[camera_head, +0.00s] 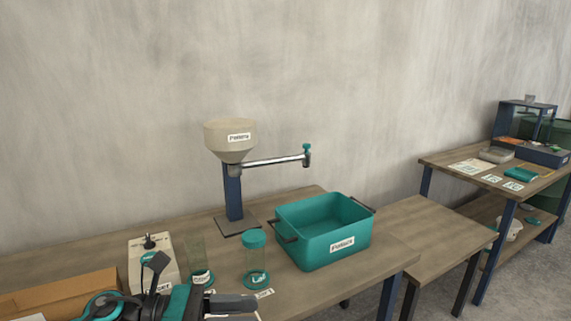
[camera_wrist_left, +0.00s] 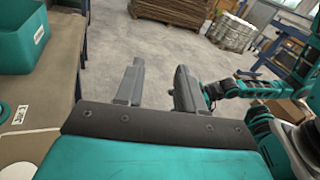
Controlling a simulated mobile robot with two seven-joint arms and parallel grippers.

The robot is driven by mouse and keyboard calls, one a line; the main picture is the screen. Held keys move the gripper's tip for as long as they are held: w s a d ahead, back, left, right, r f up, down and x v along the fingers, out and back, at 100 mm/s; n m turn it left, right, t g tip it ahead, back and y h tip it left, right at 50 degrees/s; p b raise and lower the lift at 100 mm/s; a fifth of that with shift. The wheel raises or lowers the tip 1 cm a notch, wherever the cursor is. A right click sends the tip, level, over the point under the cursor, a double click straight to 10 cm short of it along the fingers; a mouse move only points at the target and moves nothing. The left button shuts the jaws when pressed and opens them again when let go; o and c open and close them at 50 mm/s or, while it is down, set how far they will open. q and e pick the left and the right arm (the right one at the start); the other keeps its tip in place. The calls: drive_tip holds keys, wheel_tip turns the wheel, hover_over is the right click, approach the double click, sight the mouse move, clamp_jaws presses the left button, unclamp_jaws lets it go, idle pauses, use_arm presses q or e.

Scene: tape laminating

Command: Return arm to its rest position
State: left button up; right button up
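My left gripper (camera_head: 232,309) enters at the bottom of the head view, over the front of the workbench, close to the teal-lidded jar. In the left wrist view its two grey fingers (camera_wrist_left: 160,88) stand apart with nothing visible between them, and floor shows through the gap. A teal and black arm (camera_wrist_left: 245,88), which seems to be my right one, shows at the right of the wrist view. Its end runs behind my left finger, and I see no right gripper.
The workbench (camera_head: 300,302) holds a clear jar with a teal lid (camera_head: 255,259), an open clear cup (camera_head: 197,262), a switch box (camera_head: 150,262), a cardboard box (camera_head: 60,296), a hopper stand (camera_head: 232,145) and a teal bin (camera_head: 325,240). A lower table (camera_head: 440,226) adjoins at right.

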use_arm(q)
drive_tip(key=a+f+n+t+y, duration=0.25)
drive_tip(key=n+t, duration=0.25)
drive_tip(key=n, duration=0.6)
drive_tip(key=a+f+n+t+y+p, duration=0.1)
drive_tip(key=f+n+t+y, duration=0.25)
drive_tip(key=n, duration=0.85)
drive_tip(key=a+f+n+t+y, duration=0.25)
drive_tip(key=n+t, duration=0.35)
drive_tip(key=n, duration=0.5)
drive_tip(key=s+a+f+n+g+y, duration=0.4)
drive_tip(key=s+f+n+g+y, duration=0.2)
drive_tip(key=s+f+n, duration=0.5)
wheel_tip(320, 180, down, 3)
drive_tip(key=n+p, duration=0.1)
drive_tip(key=n, duration=0.2)
drive_tip(key=shift+s+y, duration=0.35)
drive_tip(key=shift+s, duration=0.05)
